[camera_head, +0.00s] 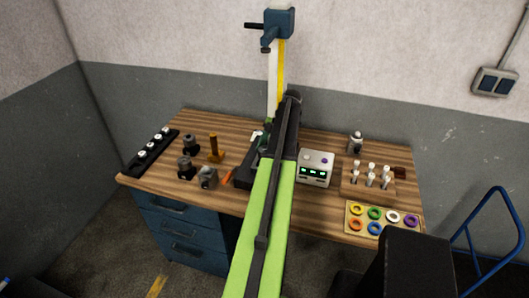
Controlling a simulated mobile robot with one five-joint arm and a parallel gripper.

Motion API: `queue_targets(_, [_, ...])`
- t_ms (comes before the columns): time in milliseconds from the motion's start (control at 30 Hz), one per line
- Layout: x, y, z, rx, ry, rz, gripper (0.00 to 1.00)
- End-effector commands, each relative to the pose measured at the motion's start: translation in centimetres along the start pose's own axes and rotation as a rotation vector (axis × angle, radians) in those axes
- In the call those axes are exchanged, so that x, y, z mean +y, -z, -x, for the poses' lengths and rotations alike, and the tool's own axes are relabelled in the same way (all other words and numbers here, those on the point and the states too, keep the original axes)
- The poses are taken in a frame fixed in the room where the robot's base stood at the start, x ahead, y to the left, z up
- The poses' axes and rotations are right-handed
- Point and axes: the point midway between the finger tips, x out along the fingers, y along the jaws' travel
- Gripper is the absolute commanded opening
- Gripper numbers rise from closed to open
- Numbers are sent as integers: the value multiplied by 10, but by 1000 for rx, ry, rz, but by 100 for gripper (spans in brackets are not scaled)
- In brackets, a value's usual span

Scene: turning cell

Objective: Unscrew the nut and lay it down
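I cannot pick out the nut for certain. A brown upright post (213,145) on a small base stands left of centre on the wooden table. Several small dark metal pieces with round tops stand left of it, one at the back (190,144), one in the middle (184,166) and a greyer block (208,177) in front. My green and black arm reaches across the middle of the table. Its dark end is over the table's back part, right of the post. The fingers of my gripper are not clearly visible, and the arm hides what lies under it.
A black strip with several white-topped pieces (130,158) lies at the left edge. Right of my arm are a white box with green displays (316,178), a wooden rack (352,189) and a tray of coloured rings (349,206). A blue-headed column (279,24) rises behind.

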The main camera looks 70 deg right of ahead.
Motion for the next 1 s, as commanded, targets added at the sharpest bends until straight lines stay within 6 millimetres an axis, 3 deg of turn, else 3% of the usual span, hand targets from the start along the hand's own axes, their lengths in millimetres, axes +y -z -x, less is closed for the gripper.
queue_targets(33, [-3,-2,-1,-4,7,-5,60])
queue_targets(200, [-2,-1,-1,-3,4,-5,82])
queue_targets(600, [-1,0,6,-2,1,-4,82])
queue_targets(767, [0,2,29,-2,1,-4,82])
queue_targets(1000, [0,5,90,-2,1,-5,82])
